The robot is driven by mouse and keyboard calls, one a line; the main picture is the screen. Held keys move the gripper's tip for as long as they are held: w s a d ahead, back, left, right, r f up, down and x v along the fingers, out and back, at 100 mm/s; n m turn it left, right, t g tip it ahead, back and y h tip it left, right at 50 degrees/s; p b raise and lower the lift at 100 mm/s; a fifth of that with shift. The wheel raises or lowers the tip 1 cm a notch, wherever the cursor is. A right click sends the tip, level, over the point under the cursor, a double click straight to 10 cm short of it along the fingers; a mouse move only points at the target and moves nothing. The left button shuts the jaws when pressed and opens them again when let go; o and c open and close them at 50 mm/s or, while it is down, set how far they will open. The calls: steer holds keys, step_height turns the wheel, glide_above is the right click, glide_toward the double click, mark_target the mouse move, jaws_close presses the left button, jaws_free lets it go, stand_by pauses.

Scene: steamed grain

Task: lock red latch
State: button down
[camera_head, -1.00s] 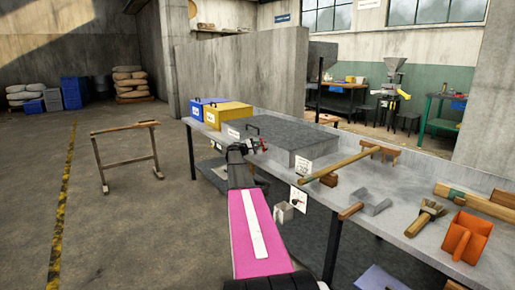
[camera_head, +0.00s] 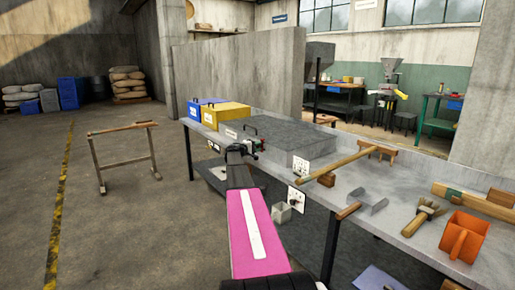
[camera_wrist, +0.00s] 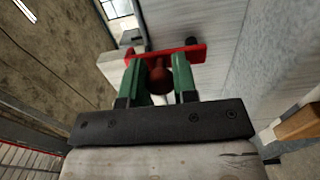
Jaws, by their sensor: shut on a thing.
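The red latch (camera_wrist: 190,52) shows in the wrist view as a flat red bar with a dark red knob (camera_wrist: 157,76). My gripper (camera_wrist: 156,80) has its two green fingers on either side of the knob, shut on it. In the head view my gripper (camera_head: 252,145) is at the left front of the large grey box (camera_head: 300,142) on the bench. The latch is mostly hidden behind my gripper there. I cannot tell how far the latch is turned.
A yellow box (camera_head: 228,114) and a blue box (camera_head: 194,110) stand on the bench (camera_head: 390,215) to the left. A wooden pole (camera_head: 343,163), a brush (camera_head: 424,215) and an orange scoop (camera_head: 464,237) lie to the right. Open floor lies left of the bench.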

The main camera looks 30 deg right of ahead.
steer(key=shift+s+a+f, duration=0.1)
steer(key=c, duration=0.9)
jaws_free()
steer(key=shift+a, duration=0.1)
steer(key=a, duration=1)
steer(key=shift+s+a, duration=0.3)
steer(key=shift+s, duration=0.1)
